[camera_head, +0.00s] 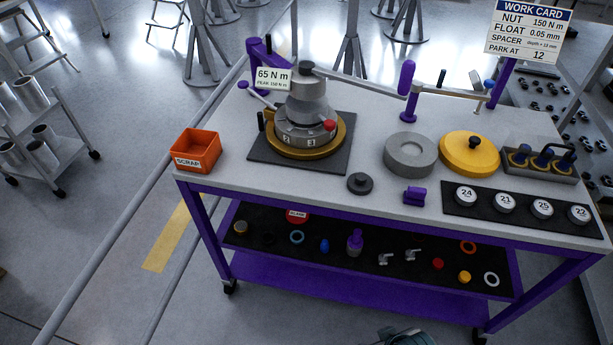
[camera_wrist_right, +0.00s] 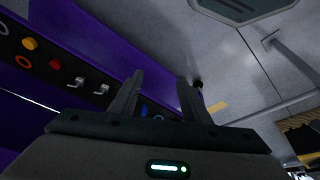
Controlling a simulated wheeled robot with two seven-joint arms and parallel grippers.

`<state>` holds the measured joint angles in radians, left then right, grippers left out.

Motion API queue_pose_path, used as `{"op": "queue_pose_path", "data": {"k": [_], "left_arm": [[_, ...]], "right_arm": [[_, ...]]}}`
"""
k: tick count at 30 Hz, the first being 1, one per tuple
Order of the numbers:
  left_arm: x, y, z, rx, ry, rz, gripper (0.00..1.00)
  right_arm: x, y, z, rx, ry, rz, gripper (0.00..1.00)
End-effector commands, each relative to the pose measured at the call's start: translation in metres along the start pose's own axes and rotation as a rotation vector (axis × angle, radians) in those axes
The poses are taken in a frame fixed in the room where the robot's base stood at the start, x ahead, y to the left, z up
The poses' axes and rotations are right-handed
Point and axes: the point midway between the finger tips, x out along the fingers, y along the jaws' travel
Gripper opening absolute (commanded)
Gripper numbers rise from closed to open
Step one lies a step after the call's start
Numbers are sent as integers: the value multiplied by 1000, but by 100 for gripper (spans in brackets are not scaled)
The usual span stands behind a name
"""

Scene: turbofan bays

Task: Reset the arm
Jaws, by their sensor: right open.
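My right gripper (camera_wrist_right: 158,88) shows in the right wrist view with its two dark fingers apart and nothing between them. It is below the work table's top, near the purple frame and the dark lower shelf (camera_wrist_right: 60,62) with its small parts. In the head view only a dark greenish piece, probably of my right arm, shows at the bottom edge, in front of the table. The work table (camera_head: 365,135) stands ahead of me, clear of that piece. My left gripper is not in view.
On the table stand a grey hub assembly (camera_head: 307,103) on a dark mat, an orange scrap bin (camera_head: 196,151), a grey ring (camera_head: 411,154), a yellow lid (camera_head: 468,155) and numbered discs (camera_head: 504,202). A cart (camera_head: 45,130) stands at left.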

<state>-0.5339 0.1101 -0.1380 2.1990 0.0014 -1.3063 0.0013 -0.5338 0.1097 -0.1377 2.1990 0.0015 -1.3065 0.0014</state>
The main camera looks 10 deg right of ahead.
Motion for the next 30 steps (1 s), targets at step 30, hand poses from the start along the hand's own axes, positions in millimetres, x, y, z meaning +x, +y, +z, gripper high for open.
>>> {"op": "queue_pose_path", "data": {"k": [30], "left_arm": [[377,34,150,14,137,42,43]], "right_arm": [[377,-34,150,-14,138,-42,43]]}}
